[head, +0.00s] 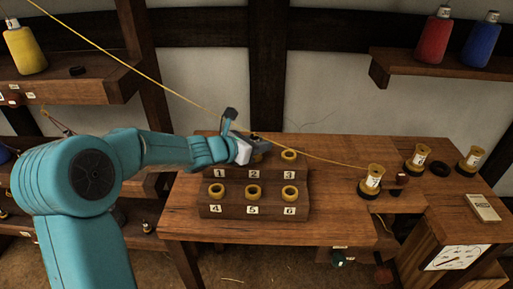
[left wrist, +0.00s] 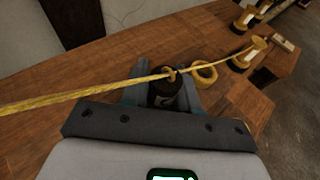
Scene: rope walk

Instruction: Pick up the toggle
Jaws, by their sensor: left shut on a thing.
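My left gripper (head: 250,150) reaches over the back row of the numbered wooden rack (head: 254,212), near label 2. In the left wrist view it is shut on a short dark brown piece (left wrist: 163,92) that looks like the toggle, with a pale patch low on its side. A yellow rope (left wrist: 110,94) passes across the piece's top, through or beside a small yellow loop; I cannot tell which. In the head view the piece is mostly hidden by the gripper. My right gripper is not in view.
Yellow rings sit on the rack, including one at 3 (head: 289,155) close beside the gripper. Yellow spools (head: 372,180) stand on the table (head: 335,210) at right. The rope (head: 130,67) runs taut from upper left. A shelf (head: 450,58) holds red and blue bottles.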

